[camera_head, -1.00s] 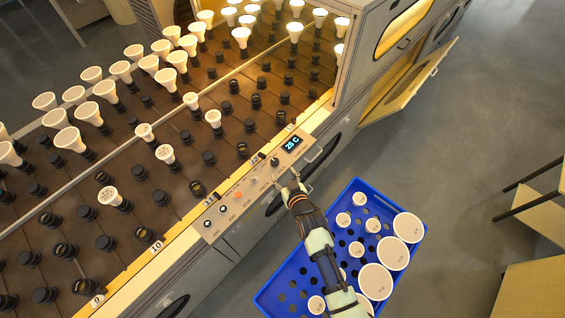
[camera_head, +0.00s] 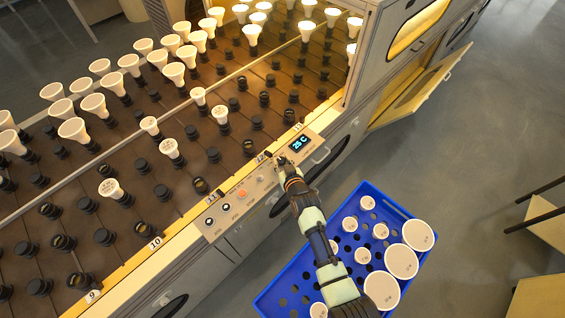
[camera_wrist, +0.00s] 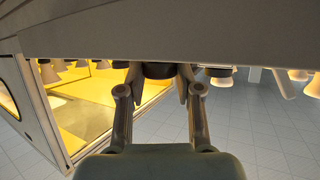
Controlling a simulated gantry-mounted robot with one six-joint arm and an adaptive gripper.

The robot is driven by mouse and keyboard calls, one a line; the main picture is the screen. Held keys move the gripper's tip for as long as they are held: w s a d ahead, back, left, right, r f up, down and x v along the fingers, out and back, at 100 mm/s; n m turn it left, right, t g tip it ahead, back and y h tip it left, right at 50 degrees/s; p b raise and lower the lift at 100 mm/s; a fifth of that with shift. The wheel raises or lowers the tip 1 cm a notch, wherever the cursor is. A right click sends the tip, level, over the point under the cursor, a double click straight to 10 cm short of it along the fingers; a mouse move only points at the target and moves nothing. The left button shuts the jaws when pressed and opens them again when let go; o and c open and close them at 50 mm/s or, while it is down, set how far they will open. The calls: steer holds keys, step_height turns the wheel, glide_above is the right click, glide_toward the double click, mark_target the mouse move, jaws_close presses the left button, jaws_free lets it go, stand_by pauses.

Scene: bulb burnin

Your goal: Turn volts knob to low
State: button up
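The control panel (camera_head: 235,210) on the front of the burn-in rack carries round controls, an orange button (camera_head: 242,193) and a display (camera_head: 301,143) reading 25 C. Its labels are too small to read, so I cannot tell which control is volts. My gripper (camera_head: 281,163) is at the panel just left of the display and covers the dark knob there. In the wrist view, my gripper (camera_wrist: 159,88) has its fingers apart, with a dark round knob (camera_wrist: 158,71) between or just beyond the tips. Contact with it is not clear. The knob's pointer is hidden.
A blue crate (camera_head: 283,284) with white bulbs stands below and right of my arm. The rack board (camera_head: 110,235) with sockets and bulbs, some lit, lies behind the panel. A cabinet door (camera_head: 425,88) hangs open at upper right.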

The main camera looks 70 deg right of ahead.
jaws_close()
steer(key=shift+s+f+n+t+y+b, duration=0.15)
steer(key=shift+n+t+y+b, duration=0.15)
steer(key=shift+b, duration=0.45)
steer(key=n+t+y+b, duration=0.1)
steer(key=b, duration=0.2)
steer(key=n+y+b, duration=0.1)
steer(key=b, duration=0.2)
steer(key=shift+d+f+t, duration=0.3)
steer(key=shift+f+t, duration=0.05)
steer(key=shift+t, duration=0.05)
steer(key=n+y+b, duration=0.1)
steer(key=b, duration=0.1)
steer(key=n+t+y+b, duration=0.1)
steer(key=b, duration=0.1)
steer(key=shift+s+d+r+n+y, duration=0.1)
steer(key=shift+r+n+y, duration=0.05)
steer(key=shift+n+y, duration=0.25)
steer(key=n+y+b, duration=0.2)
steer(key=y+b, duration=0.1)
steer(key=shift+r+t+b, duration=0.3)
steer(key=shift+t, duration=0.1)
steer(key=shift+n, duration=0.3)
